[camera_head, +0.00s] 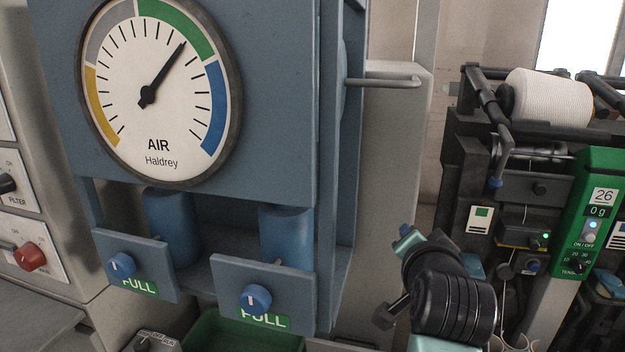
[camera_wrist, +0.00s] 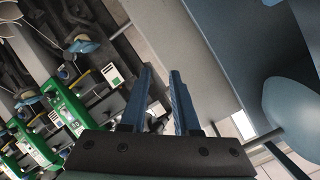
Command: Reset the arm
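My arm's dark wrist shows at the lower right of the head view. My gripper (camera_wrist: 158,100) shows in the wrist view as two blue fingers on a dark mount. The fingers stand apart with nothing between them. In the head view the gripper end points up and left, in front of the gap between the blue cabinet (camera_head: 340,150) and the winder (camera_head: 520,190). It appears apart from both, and its fingers are mostly hidden there by the wrist.
The cabinet carries an AIR gauge (camera_head: 158,140), with its needle at the green band, and two FULL drawers with blue knobs (camera_head: 121,265) (camera_head: 256,298). A metal bar (camera_head: 385,82) juts from its side. A green bin (camera_head: 240,335) sits below. A white cone (camera_head: 548,97) tops the winder.

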